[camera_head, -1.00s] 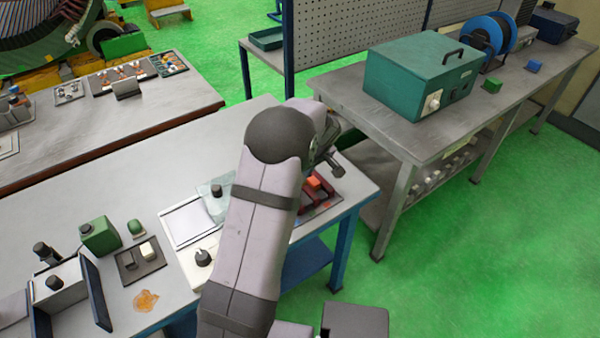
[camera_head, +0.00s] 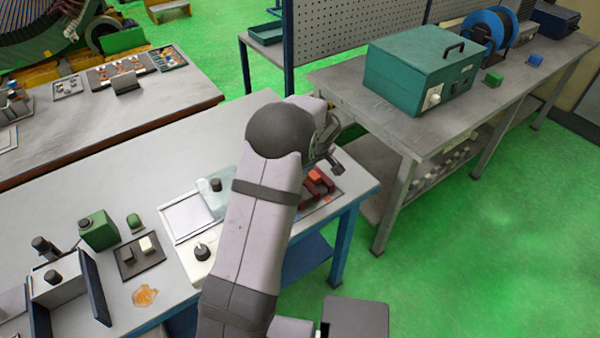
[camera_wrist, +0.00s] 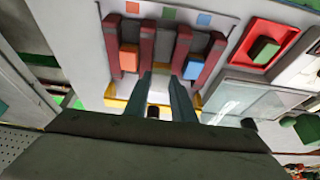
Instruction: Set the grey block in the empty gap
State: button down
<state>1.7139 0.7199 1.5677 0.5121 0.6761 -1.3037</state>
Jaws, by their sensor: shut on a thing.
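A rack with dark red dividers (camera_wrist: 180,50) lies ahead of my gripper in the wrist view. An orange block (camera_wrist: 128,56) sits in its left slot and a blue block (camera_wrist: 193,69) in its right slot. The middle slot lies between them. My gripper (camera_wrist: 160,78) is shut on the grey block (camera_wrist: 159,90), with the fingers at the near end of the middle slot. The fingers hide part of the block, and I cannot tell whether it touches the rack. In the head view the rack (camera_head: 318,187) is partly behind my arm, and the fingertips cannot be made out.
A red tray (camera_wrist: 275,35) with a green block lies to the right in the wrist view. A green box (camera_head: 420,72) stands on the neighbouring bench. Bare tabletop (camera_head: 120,185) lies left of my arm.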

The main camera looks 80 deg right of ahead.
jog(key=shift+f+b, duration=1.35)
jog(key=shift+b, duration=0.95)
dwell(1.5)
dwell(0.4)
jog(key=c, duration=1.2)
grip_release()
jog(key=shift+r, duration=0.1)
jog(key=shift+r+p, duration=1.9)
jog(key=shift+r, duration=1.5)
